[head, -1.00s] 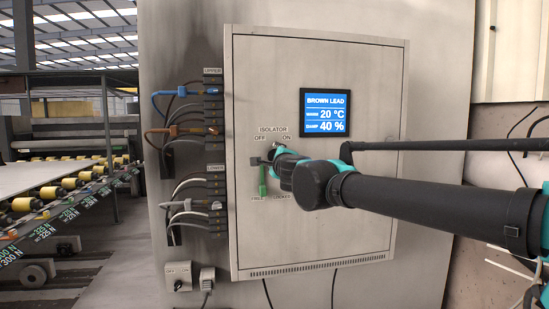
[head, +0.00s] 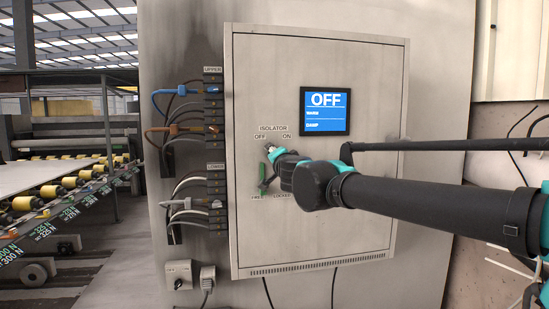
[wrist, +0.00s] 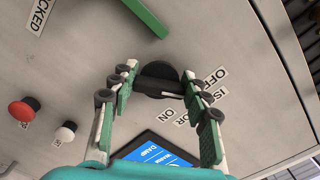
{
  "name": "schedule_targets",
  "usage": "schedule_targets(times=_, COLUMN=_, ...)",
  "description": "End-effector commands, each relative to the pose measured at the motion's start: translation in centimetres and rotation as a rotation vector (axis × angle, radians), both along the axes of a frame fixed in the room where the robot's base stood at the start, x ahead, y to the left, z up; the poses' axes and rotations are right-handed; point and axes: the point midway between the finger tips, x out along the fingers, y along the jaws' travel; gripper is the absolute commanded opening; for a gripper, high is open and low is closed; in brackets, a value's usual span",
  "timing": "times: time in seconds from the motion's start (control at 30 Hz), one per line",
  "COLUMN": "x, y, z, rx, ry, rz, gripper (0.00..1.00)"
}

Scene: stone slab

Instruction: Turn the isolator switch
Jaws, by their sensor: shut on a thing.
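The isolator switch is a black round knob with a bar handle (wrist: 160,80), and it shows in the wrist view under the labels OFF, ISOLATOR and ON. My gripper (wrist: 160,88) has a green-padded finger on each side of the handle and is shut on it. In the head view my gripper (head: 273,156) is at the panel door just below the ISOLATOR label, and it hides most of the switch. The cabinet's screen (head: 325,111) reads OFF in large letters.
A green lever (head: 263,177) sits just below the switch, above the FREE and LOCKED labels. A red button (wrist: 22,110) and a white button (wrist: 65,133) show in the wrist view. Cable terminals (head: 213,130) line the cabinet's left side.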

Motion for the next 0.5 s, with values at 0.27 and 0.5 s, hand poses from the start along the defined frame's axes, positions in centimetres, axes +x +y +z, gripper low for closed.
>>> schedule_targets(times=0.27, x=-0.02, y=-0.03, z=-0.11, rx=-0.118, ry=-0.033, rz=0.001, gripper=0.18)
schedule_targets(times=0.5, x=-0.03, y=-0.03, z=-0.14, rx=-0.157, ry=-0.045, rz=0.001, gripper=0.18)
